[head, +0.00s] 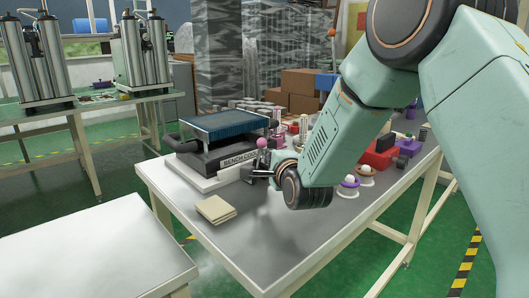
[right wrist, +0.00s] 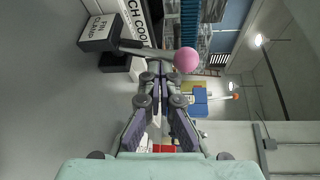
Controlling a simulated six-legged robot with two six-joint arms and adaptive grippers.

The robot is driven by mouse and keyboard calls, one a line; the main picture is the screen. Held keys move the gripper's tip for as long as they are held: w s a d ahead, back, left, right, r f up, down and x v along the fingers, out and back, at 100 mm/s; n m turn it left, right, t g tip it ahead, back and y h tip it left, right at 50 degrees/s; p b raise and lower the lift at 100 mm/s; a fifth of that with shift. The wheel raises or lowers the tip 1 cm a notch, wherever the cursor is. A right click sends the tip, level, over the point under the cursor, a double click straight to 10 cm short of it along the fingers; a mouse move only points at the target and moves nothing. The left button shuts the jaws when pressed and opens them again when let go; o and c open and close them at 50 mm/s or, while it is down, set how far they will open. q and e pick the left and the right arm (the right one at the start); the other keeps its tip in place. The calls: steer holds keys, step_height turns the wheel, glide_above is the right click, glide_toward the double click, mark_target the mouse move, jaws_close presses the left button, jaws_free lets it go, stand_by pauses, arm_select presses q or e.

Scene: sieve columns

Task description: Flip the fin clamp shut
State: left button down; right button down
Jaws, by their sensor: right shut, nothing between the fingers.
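The bench cooler (head: 205,155) is a dark unit with a blue finned top (head: 222,124) on the table. The fin clamp is a black labelled block (right wrist: 100,32) in the right wrist view. Its grey lever (right wrist: 150,52) stands up from the block and ends in a pink ball knob, which shows in the head view (head: 262,142) and in the right wrist view (right wrist: 187,60). My right gripper (right wrist: 158,75) is shut and empty, with its fingertips close to the lever, below the knob. I cannot tell whether they touch. My left gripper is not in view.
Cream square pads (head: 216,209) lie on the table's front left. A red box (head: 378,160) and several small items stand on the right, partly behind my right arm. A white table (head: 95,255) is at lower left.

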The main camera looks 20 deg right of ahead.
steer(key=shift+w+a+r+p, duration=0.25)
steer(key=shift+w+r, duration=0.1)
steer(key=shift+w, duration=0.15)
steer(key=shift+w+a+r+p, duration=0.15)
steer(key=shift+w+a+r, duration=0.15)
steer(key=shift+w, duration=0.2)
stand_by(1.4)
steer(key=shift+s+d, duration=0.1)
steer(key=shift+s+d+f+b, duration=0.15)
steer(key=shift+s+d+f, duration=0.15)
steer(key=shift+s, duration=0.3)
steer(key=shift+s+d+f+b, duration=0.2)
steer(key=shift+s+f, duration=0.25)
steer(key=shift+s, duration=0.15)
steer(key=shift+s+d+f+b, duration=0.1)
steer(key=shift+s+d+f, duration=0.2)
steer(key=shift+s, duration=0.3)
steer(key=shift+s+d+f+b, duration=0.15)
steer(key=shift+s+d+f, duration=0.2)
steer(key=shift+s, duration=0.3)
steer(key=shift+s+d+f+b, duration=0.1)
steer(key=shift+s+d+f, duration=0.1)
steer(key=shift+s+f, duration=0.4)
steer(key=shift+s+d+f+b, duration=0.15)
steer(key=shift+s+d+f, duration=0.15)
steer(key=shift+s, duration=0.45)
